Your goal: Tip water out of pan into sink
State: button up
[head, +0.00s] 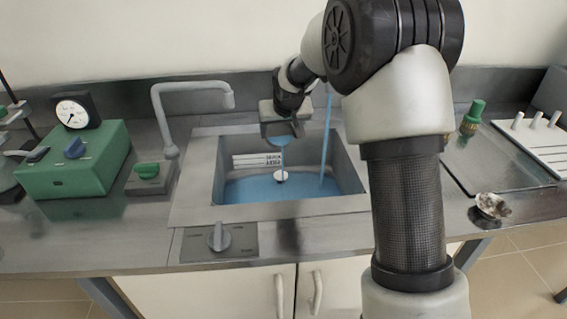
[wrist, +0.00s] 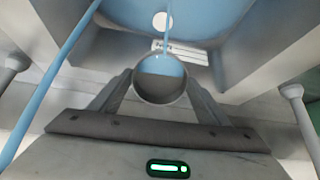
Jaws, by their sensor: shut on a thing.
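My gripper (head: 283,128) is over the sink (head: 190,200), its fingers closed around a small round pan. In the wrist view the pan (wrist: 160,98) sits between the fingers, with blue water at its upper side and a grey area below. A thin blue stream (wrist: 167,45) runs from it toward the sink. In the head view the pan (head: 277,141) is mostly hidden by the gripper, and the stream falls near the white drain (head: 281,176). Blue water (head: 255,190) covers the sink floor. The pan appears tilted.
A grey tap (head: 195,87) stands left of the sink, beside a green gauge box (head: 75,160). A second thin blue line (head: 327,135), a rod or stream, reaches into the sink on the right. A grey knob (head: 218,237) is at the front. A metallic lump (head: 491,207) lies right.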

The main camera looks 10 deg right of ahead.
jog(key=shift+s+r+t+b, duration=0.2)
jog(key=shift+t+b, duration=0.4)
jog(key=shift+b, duration=1.4)
jog(key=shift+s+r+t+b, duration=0.15)
jog(key=shift+t+b, duration=0.45)
jog(key=shift+b, duration=1.35)
jog(key=shift+s+f, duration=0.1)
dwell(0.6)
jog(key=shift+s+t, duration=0.1)
jog(key=shift+t, duration=0.3)
jog(key=shift+s+t, duration=0.15)
jog(key=shift+t, duration=0.25)
jog(key=shift+s, duration=0.1)
dwell(0.4)
jog(key=shift+t, duration=0.4)
jog(key=shift+s, duration=0.1)
jog(key=shift+s+d+t, duration=0.1)
jog(key=shift+t, duration=0.3)
